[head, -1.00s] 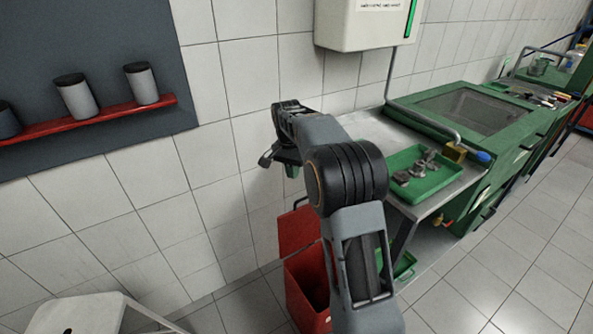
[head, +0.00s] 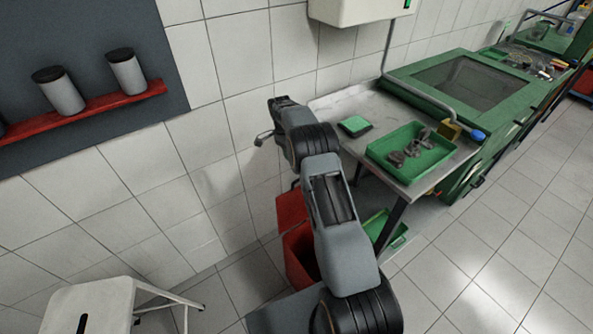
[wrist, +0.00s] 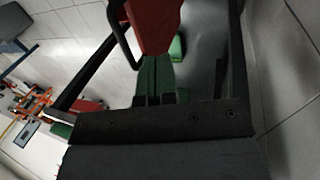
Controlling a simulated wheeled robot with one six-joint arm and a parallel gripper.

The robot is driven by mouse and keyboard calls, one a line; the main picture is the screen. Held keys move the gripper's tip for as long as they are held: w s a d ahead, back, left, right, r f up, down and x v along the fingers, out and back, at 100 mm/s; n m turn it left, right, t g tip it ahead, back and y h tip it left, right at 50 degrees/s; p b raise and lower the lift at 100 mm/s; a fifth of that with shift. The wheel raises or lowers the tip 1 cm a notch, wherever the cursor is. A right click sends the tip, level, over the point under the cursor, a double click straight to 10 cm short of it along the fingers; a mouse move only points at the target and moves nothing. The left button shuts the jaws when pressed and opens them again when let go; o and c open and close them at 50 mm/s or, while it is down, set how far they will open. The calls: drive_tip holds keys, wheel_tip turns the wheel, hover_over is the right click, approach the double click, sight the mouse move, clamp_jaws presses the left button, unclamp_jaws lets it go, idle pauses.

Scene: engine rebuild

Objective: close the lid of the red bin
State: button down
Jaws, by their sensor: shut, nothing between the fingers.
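The red bin (head: 299,262) stands on the floor by the wall, below my arm in the head view. Its lid (head: 291,211) is raised, standing up at the back on the wall side, and the bin's mouth is open. In the wrist view, a red panel (wrist: 154,25) with a dark bar-shaped handle (wrist: 122,32) at its left lies beyond my fingers; it looks like the lid. My gripper (wrist: 153,62) has green fingers, shut together and empty, pointing toward the red panel. I cannot tell if they touch it. In the head view the fingers are hidden behind my arm.
A metal bench (head: 342,104) to the right holds a green tray (head: 376,153) of metal parts and a small green box (head: 355,125). Another green tray (head: 381,229) sits below it. A white stool (head: 92,297) stands lower left. Tiled wall is close behind the bin.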

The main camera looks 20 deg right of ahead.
drive_tip(key=s+f+p, duration=0.1)
drive_tip(key=s+f, duration=0.3)
drive_tip(key=s, duration=0.1)
drive_tip(key=shift+d, duration=0.4)
drive_tip(key=shift+f, duration=0.1)
